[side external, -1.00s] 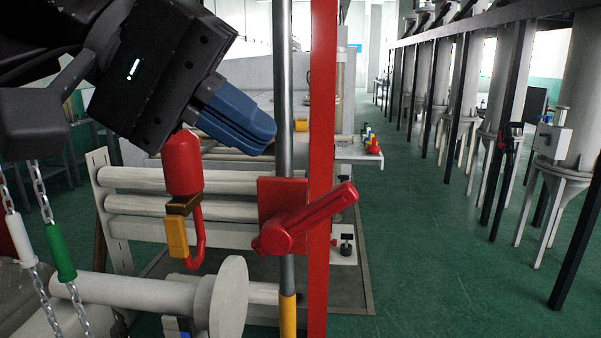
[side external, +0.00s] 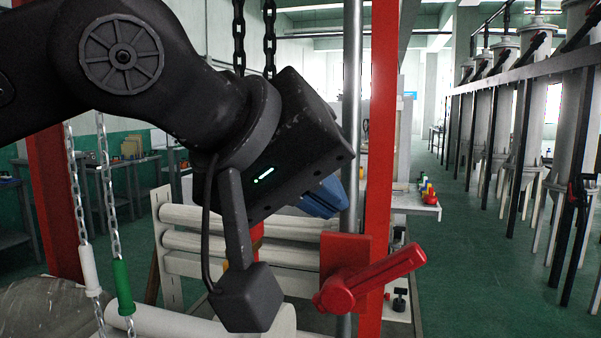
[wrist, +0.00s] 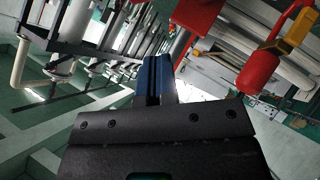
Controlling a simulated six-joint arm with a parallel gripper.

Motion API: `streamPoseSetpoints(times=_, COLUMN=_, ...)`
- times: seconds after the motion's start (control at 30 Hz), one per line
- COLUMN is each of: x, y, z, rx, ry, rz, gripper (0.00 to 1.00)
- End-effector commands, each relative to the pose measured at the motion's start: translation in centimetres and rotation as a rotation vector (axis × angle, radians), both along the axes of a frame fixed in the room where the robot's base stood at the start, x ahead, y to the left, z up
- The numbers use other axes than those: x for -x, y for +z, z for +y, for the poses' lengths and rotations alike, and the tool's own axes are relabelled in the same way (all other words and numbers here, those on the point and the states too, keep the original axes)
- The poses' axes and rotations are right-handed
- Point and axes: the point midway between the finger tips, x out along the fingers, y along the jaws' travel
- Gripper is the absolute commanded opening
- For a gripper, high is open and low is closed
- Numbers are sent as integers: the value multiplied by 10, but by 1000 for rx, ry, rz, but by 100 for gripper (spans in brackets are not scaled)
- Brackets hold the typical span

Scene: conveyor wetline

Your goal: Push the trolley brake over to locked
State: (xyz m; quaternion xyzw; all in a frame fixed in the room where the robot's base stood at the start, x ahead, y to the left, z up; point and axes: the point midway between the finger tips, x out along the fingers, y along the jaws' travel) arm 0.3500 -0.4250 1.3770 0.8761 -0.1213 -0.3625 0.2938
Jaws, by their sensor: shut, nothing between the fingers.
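The brake is a red lever (side external: 375,278) on a red plate (side external: 345,252), fixed at the red post. Its handle slants up to the right in the side view. My gripper (side external: 328,198) has blue fingers, pressed together with nothing between them. They are above the plate and left of the lever's handle, apart from it in the side view; my wrist partly hides them. The fingers also show in the wrist view (wrist: 154,78). A red part at the top of the wrist view may be the brake, but I cannot tell its lever's angle there.
The red post (side external: 378,150) and a grey pole (side external: 351,120) stand right beside the fingers. A red hook block (wrist: 258,74) with a yellow latch (wrist: 297,27) hangs nearby. Pale rollers (side external: 190,217) lie behind. Chains hang at left and top. Green floor is open at right.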

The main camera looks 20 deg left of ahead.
Motion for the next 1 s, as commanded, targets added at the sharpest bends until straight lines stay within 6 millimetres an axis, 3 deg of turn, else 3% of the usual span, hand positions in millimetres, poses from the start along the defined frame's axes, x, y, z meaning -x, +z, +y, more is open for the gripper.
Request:
streamPoseSetpoints(times=0.2, x=-32, y=-26, z=-19, rx=-1, ry=1, rz=2, gripper=0)
streamPoseSetpoints(times=0.5, x=-30, y=-54, z=-40, rx=0, ry=-4, rz=1, gripper=0)
streamPoseSetpoints(times=1.0, x=-30, y=-57, z=-43, rx=1, ry=-3, rz=0, gripper=0)
